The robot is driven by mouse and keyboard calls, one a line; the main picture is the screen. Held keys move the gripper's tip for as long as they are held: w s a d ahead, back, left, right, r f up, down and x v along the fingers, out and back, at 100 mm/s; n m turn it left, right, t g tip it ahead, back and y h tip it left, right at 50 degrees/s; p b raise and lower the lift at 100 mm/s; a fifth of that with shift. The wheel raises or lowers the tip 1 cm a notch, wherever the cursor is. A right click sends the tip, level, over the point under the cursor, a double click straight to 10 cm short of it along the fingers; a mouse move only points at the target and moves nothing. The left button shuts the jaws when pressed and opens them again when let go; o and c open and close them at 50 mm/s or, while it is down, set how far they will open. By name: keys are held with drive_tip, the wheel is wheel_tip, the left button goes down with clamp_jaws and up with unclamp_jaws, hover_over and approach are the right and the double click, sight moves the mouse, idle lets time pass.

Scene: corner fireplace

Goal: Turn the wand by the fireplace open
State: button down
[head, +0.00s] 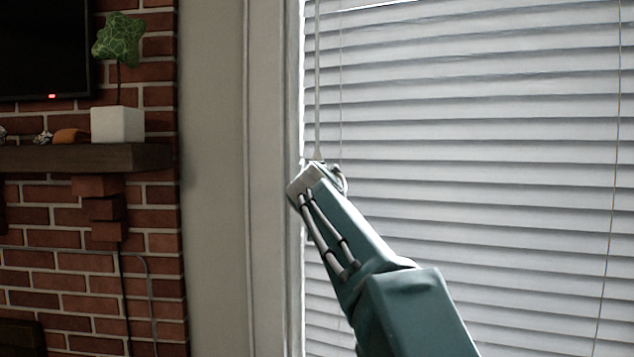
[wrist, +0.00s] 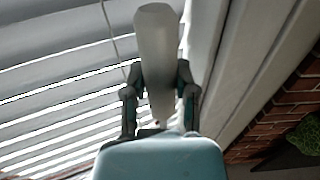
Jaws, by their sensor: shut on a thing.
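The wand (head: 318,90) is a thin pale rod hanging down the left side of the white window blind (head: 470,150). In the head view its lower part ends at my gripper (head: 319,168), whose fingers are mostly hidden by my arm. In the wrist view the wand (wrist: 156,35) is a wide pale shaft between the two dark fingers of my gripper (wrist: 160,72), which is shut on it. The blind's slats look tilted and overlapping in the head view. In the wrist view bright strips show between the slats (wrist: 60,90).
The window frame (head: 296,90) stands just left of my gripper. Farther left are a brick wall (head: 60,285), a dark mantel (head: 80,157) with a potted plant (head: 118,122), and a screen (head: 42,45). A thin cord (head: 612,200) hangs at the right.

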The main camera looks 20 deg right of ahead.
drive_tip(key=shift+a+m+h, duration=0.1)
drive_tip(key=shift+m+h, duration=0.2)
drive_tip(key=shift+h, duration=0.1)
drive_tip(key=m+g+h, duration=0.1)
drive_tip(key=h, duration=0.1)
drive_tip(key=m+g+h, duration=0.2)
drive_tip(key=shift+w+a+m+g+h, duration=0.1)
drive_tip(key=shift+w+m+g+h, duration=0.1)
drive_tip(key=shift+m+g+h, duration=1.6)
drive_tip(key=shift+g, duration=0.4)
drive_tip(key=shift+m+g+h, duration=0.6)
drive_tip(key=shift+m+g, duration=0.3)
drive_tip(key=shift+g, duration=0.3)
drive_tip(key=shift+c, duration=2)
unclamp_jaws()
